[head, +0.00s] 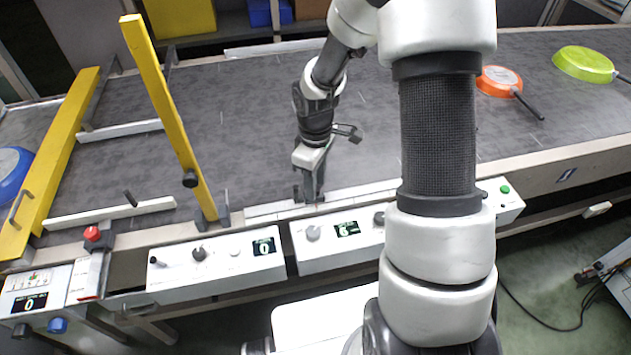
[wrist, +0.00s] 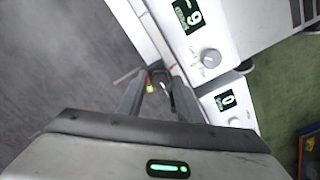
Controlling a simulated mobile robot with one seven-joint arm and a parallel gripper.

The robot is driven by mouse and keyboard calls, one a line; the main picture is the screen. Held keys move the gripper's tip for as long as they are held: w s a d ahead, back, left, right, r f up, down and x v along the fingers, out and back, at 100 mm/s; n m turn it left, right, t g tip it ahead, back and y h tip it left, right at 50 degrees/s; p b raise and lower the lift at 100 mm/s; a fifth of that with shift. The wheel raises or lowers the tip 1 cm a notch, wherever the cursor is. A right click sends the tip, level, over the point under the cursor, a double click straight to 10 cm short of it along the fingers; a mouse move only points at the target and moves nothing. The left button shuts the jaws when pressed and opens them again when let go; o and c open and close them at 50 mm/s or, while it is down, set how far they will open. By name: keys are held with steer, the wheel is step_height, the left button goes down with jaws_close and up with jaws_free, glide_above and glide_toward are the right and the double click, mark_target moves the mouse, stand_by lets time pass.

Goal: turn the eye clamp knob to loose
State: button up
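My gripper (head: 308,196) points down at the near edge of the conveyor, just behind the panel whose display reads 6. In the wrist view my gripper (wrist: 158,82) has its two fingers apart. A small dark part with red, orange and green spots (wrist: 152,86) shows between the fingertips. It may be the eye and its clamp knob, but it is too small and blurred to tell the knob's setting. I cannot tell whether the fingers touch it. In the head view my gripper hides this spot.
A white panel (head: 218,266) reading 0 stands left of the panel reading 6 (head: 338,245). Yellow gate bars (head: 170,115) cross the belt at left, one with a black knob (head: 190,179). Orange (head: 499,79) and green (head: 584,63) pans lie at right. The middle belt is clear.

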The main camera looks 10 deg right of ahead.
steer(key=shift+o, duration=0.8)
steer(key=shift+r, duration=0.25)
step_height(320, 180, up, 17)
steer(key=p, duration=0.2)
steer(key=s+r+m+t+p, duration=0.5)
steer(key=s+r+m, duration=0.5)
steer(key=s+r, duration=0.8)
step_height(320, 180, up, 2)
steer(key=p, duration=0.2)
steer(key=shift+s+d+r+t+p, duration=0.15)
steer(key=shift+s+d+t+p, duration=0.15)
steer(key=shift+p, duration=0.1)
